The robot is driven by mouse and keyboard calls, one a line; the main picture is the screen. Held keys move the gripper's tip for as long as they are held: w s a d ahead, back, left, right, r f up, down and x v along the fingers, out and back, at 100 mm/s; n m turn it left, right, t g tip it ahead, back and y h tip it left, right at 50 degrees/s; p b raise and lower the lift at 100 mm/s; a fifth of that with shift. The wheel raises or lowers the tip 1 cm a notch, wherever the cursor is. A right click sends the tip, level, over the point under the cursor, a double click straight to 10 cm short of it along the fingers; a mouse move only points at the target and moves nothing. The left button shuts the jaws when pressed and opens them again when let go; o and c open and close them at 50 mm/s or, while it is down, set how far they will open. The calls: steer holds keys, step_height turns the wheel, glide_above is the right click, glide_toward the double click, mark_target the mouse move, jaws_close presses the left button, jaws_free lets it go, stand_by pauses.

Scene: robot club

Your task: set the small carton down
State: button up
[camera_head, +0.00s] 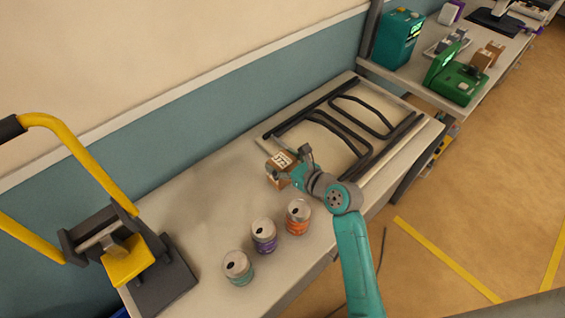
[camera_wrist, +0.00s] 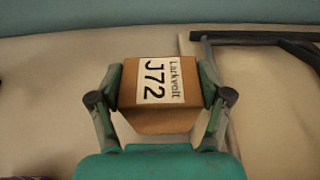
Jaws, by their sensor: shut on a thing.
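The small carton (camera_head: 279,164) is a brown box with a white label. In the wrist view the carton (camera_wrist: 160,84) fills the middle, and its label reads "Larkvolt J72". My gripper (camera_wrist: 165,95) is shut on it, one finger against each side. In the head view my gripper (camera_head: 290,170) holds the carton over the pale bench (camera_head: 205,205), near the folded black frame. I cannot tell whether the carton's underside touches the bench. The carton looks about level.
A black tubular frame (camera_head: 322,125) lies on a board to the right. A yellow-handled press (camera_head: 125,258) stands at the left. Bare bench lies left of the carton.

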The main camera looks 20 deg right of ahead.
steer(key=shift+f, duration=0.5)
steer(key=shift+f, duration=0.1)
steer(key=o, duration=1.4)
